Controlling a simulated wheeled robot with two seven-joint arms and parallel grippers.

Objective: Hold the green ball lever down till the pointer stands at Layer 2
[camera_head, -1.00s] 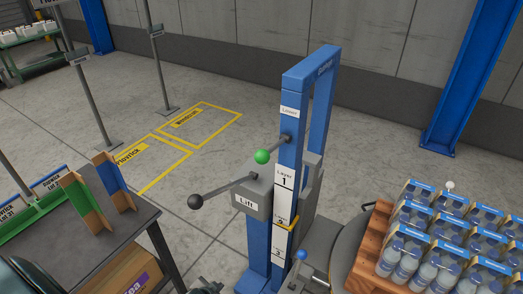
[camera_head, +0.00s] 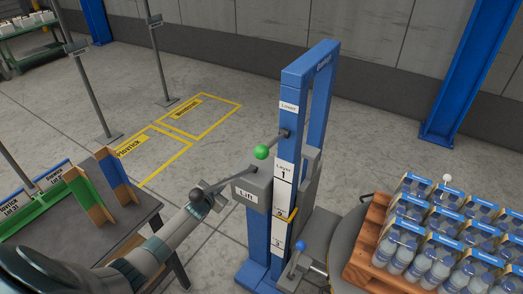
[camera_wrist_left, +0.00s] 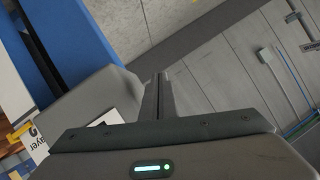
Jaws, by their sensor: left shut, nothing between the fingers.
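The green ball lever (camera_head: 262,152) sticks out from the blue post (camera_head: 289,130) under a "Lower" label, ball end toward the left. The yellow pointer (camera_head: 293,213) stands by the 2 on the white layer scale (camera_head: 283,190). My left gripper (camera_head: 217,192) is shut and empty, below and left of the green ball and apart from it. My right gripper is not in view.
The grey Lift box (camera_head: 250,193) stands right of my gripper. A blue ball handle (camera_head: 299,245) is lower down. Bottle packs (camera_head: 430,225) stand on a wooden pallet (camera_head: 372,258) at right. A dark table (camera_head: 125,232) with dividers is at left. Floor behind the post is free.

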